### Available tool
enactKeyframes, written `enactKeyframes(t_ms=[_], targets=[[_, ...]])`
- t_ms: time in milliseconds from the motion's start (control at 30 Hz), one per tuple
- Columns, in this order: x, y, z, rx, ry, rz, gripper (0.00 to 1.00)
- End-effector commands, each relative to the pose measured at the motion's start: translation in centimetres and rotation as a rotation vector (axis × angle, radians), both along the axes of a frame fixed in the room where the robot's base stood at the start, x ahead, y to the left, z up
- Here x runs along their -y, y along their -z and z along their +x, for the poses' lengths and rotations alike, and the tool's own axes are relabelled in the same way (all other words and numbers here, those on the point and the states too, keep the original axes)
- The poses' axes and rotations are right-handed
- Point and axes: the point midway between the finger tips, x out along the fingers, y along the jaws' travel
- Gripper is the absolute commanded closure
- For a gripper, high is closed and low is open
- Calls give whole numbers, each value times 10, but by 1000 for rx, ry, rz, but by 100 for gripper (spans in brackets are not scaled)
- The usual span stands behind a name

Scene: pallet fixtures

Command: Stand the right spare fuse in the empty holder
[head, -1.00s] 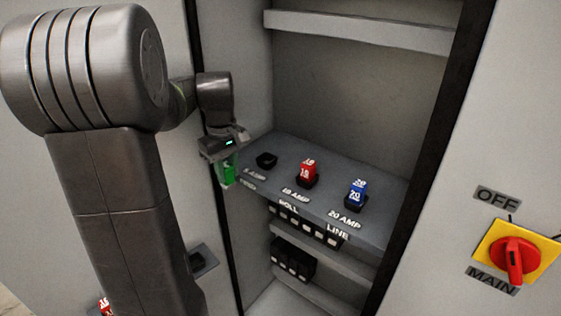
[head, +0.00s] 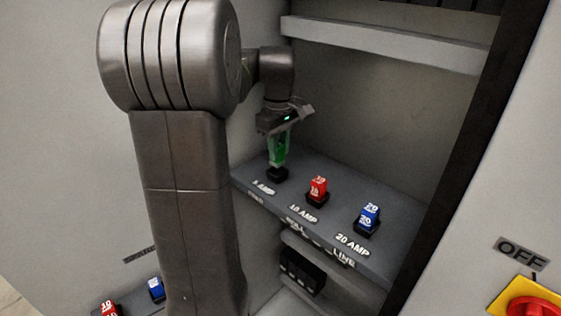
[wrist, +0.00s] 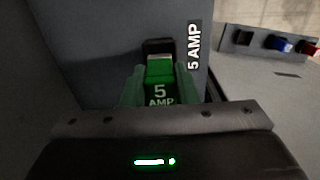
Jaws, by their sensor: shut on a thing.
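My gripper (head: 279,157) is shut on a green fuse marked 5 AMP, which also shows between the fingers in the wrist view (wrist: 160,92). The fuse is roughly upright over the black 5 AMP holder (head: 277,175) at the left end of the grey shelf. In the wrist view the holder (wrist: 157,46) shows just past the fuse's far end. The fingers hide much of the fuse, and I cannot tell whether its lower end is inside the holder or just above it.
A red fuse (head: 317,188) stands in the 10 AMP holder and a blue fuse (head: 369,216) in the 20 AMP holder. Spare red (head: 108,310) and blue (head: 156,289) fuses sit at lower left. The cabinet's side wall is close left of my gripper. A red switch (head: 533,309) is at right.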

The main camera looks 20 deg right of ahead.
Motion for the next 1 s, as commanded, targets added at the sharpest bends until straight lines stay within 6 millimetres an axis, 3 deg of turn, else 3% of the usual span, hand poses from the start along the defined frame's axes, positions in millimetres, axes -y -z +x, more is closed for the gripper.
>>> enactKeyframes(t_ms=[300, 700, 733, 833, 1000], targets=[[0, 38, 0, -1, 0, 1, 97], [0, 45, 0, 0, 1, -1, 97], [0, 45, 0, 0, 1, -1, 71], [0, 44, 0, 0, 1, -1, 52], [0, 44, 0, 0, 1, -1, 51]])
